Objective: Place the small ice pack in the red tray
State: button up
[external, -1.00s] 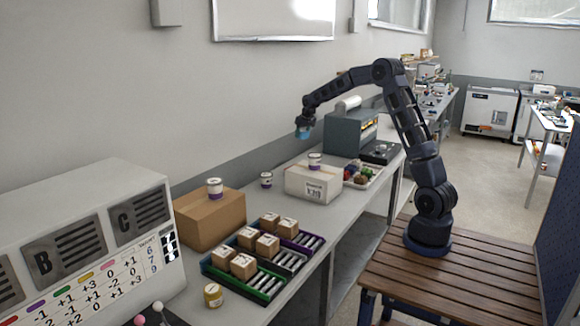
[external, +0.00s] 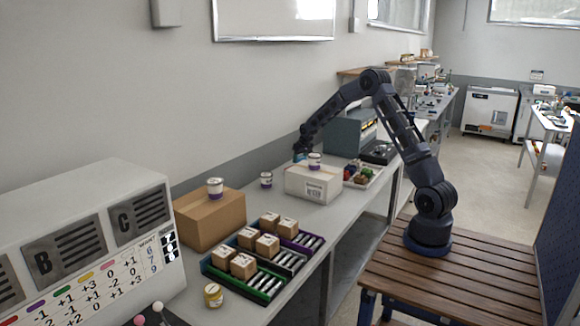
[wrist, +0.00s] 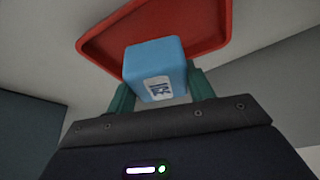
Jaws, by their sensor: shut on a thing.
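The small ice pack (wrist: 155,62) is a light blue block with a white printed label. My gripper (wrist: 161,88) is shut on it, with one green finger at each side. The red tray (wrist: 208,22) shows behind the ice pack in the wrist view, and the pack covers part of it. I cannot tell whether the pack touches the tray. In the external view my gripper (external: 301,152) is low behind the white carton, with a little of the blue pack (external: 299,158) visible. The tray is hidden there.
The white carton (external: 312,186) with a jar (external: 315,161) on top stands close in front of my gripper. A grey machine (external: 350,133) stands just beyond, and a pale tray of coloured items (external: 362,175) lies to the right.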

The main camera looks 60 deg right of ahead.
jog(key=shift+f, duration=2.25)
jog(key=shift+f, duration=0.1)
jog(key=o, duration=1)
